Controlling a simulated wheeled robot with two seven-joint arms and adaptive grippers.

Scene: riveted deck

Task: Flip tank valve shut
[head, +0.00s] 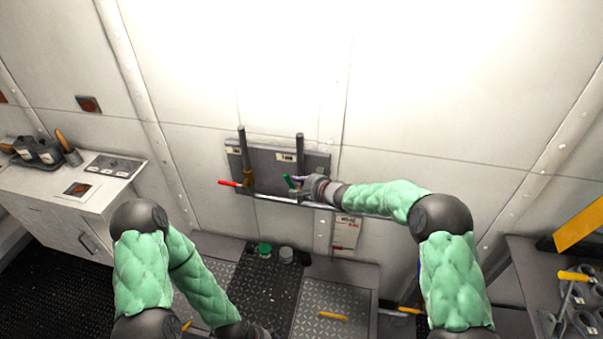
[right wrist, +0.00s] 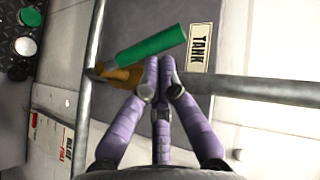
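The tank valve has a green lever (head: 289,181) on the right-hand pipe of the wall panel. In the right wrist view the green lever (right wrist: 150,46) slants up to the right from a brass body (right wrist: 122,75), beside the TANK label (right wrist: 200,46). My right gripper (head: 302,182) is at this valve. Its purple fingertips (right wrist: 161,62) are drawn together at the lever's lower edge. I cannot tell whether they touch it; the lever does not appear to lie between them. My left gripper (head: 246,330) is low at the bottom edge, and its fingers are not clear.
A second valve with a red lever (head: 229,183) sits on the left pipe. A horizontal rail (head: 268,197) runs in front of the panel (head: 268,172). A paper tag (head: 345,233) hangs below right. A cabinet (head: 60,205) stands left; a rack (head: 535,275) stands right.

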